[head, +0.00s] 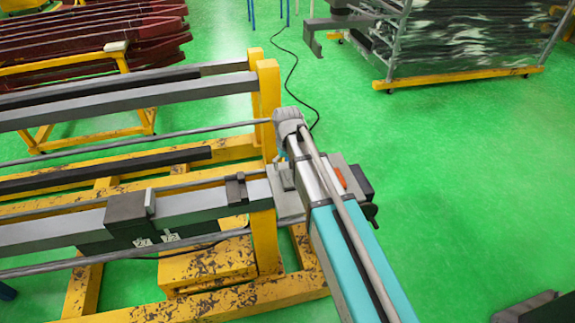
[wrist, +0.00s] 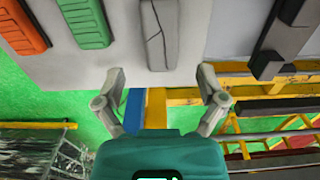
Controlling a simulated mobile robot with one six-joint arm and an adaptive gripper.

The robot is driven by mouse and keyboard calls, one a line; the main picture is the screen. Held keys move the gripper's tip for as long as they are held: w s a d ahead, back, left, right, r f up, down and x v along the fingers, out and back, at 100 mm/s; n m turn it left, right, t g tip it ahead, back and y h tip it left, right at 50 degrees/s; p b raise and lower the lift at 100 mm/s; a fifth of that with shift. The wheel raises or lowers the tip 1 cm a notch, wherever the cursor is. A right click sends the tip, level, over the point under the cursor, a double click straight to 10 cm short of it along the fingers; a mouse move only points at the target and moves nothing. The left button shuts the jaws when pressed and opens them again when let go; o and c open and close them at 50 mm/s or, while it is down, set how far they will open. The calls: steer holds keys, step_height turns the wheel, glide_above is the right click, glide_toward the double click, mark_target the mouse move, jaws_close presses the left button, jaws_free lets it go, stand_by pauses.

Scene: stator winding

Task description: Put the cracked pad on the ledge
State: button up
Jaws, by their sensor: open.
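The cracked pad (wrist: 154,36) is a grey block with dark crack lines, lying on a pale grey surface (wrist: 115,15) in the wrist view. My gripper (wrist: 160,74) is open and empty, its two fingers spread to either side just below the pad's near end in the picture. The pad is not between the fingertips. In the head view my arm hides the gripper and the cracked pad. I cannot tell for sure which part is the ledge.
A green pad (wrist: 84,22) and an orange pad (wrist: 22,27) lie left of the cracked one. A grey beam with dark blocks (wrist: 268,64) is at the right. The yellow frame (head: 266,240) stands beside my arm. Green floor at right is mostly clear.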

mark_target(287, 177)
step_height(287, 177, up, 6)
steer(key=p, duration=0.5)
steer(key=shift+r+p, duration=0.2)
steer(key=shift+p, duration=0.15)
stand_by(0.4)
steer(key=s+d+m, duration=0.3)
steer(key=s+d, duration=1.1)
steer(key=d, duration=0.5)
steer(key=shift+s+d, duration=0.25)
steer(key=shift+s, duration=0.15)
